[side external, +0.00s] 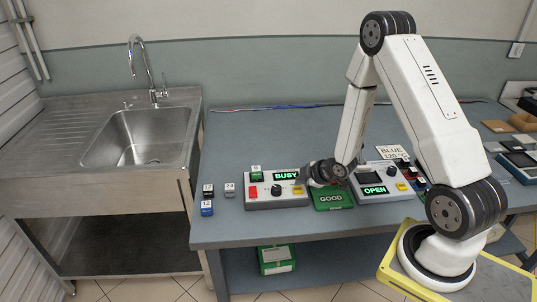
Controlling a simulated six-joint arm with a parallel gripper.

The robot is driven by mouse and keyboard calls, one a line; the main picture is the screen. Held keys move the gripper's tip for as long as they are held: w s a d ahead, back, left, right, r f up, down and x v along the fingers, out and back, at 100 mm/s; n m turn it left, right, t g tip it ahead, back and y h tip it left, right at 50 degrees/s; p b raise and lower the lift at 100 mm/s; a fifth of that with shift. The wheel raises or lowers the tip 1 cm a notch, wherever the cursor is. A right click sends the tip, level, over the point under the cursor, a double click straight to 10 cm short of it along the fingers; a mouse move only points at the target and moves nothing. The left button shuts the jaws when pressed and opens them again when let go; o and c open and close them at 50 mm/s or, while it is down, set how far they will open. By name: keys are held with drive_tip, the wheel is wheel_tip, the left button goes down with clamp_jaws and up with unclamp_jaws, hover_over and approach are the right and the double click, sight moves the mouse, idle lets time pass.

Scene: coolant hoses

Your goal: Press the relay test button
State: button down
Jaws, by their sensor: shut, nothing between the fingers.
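A grey control box (276,202) with a lit "BUSY" display stands on the bench. It carries a red button (252,191), a dark knob (276,190) and a yellow button (298,190). A second grey box (372,196) with a lit "OPEN" display has a yellow button (402,187). I cannot read which button is the relay test one. My gripper (303,181) is shut and empty. It is at the right end of the "BUSY" box, close to its yellow button; I cannot tell whether it touches.
A green "GOOD" tray (332,196) lies between the boxes, below my wrist. A green-topped block (256,172) sits on the "BUSY" box. Small blocks (207,208) stand to its left. A sink (137,138) is at left.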

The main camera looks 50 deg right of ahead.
sight(300, 190)
drive_tip(key=shift+r, duration=2.3)
drive_tip(key=shift+a+r+m, duration=0.3)
drive_tip(key=shift+a+r, duration=0.05)
drive_tip(key=shift+a, duration=0.05)
drive_tip(key=s+a+r+m+g, duration=0.3)
drive_tip(key=s+a+r+m, duration=0.1)
drive_tip(key=a, duration=0.3)
drive_tip(key=s+a+r+m+g, duration=0.3)
drive_tip(key=s+a+r, duration=0.2)
drive_tip(key=s+a, duration=0.2)
drive_tip(key=shift+a+m+g, duration=0.3)
drive_tip(key=shift+a+m, duration=0.1)
drive_tip(key=shift+a, duration=0.35)
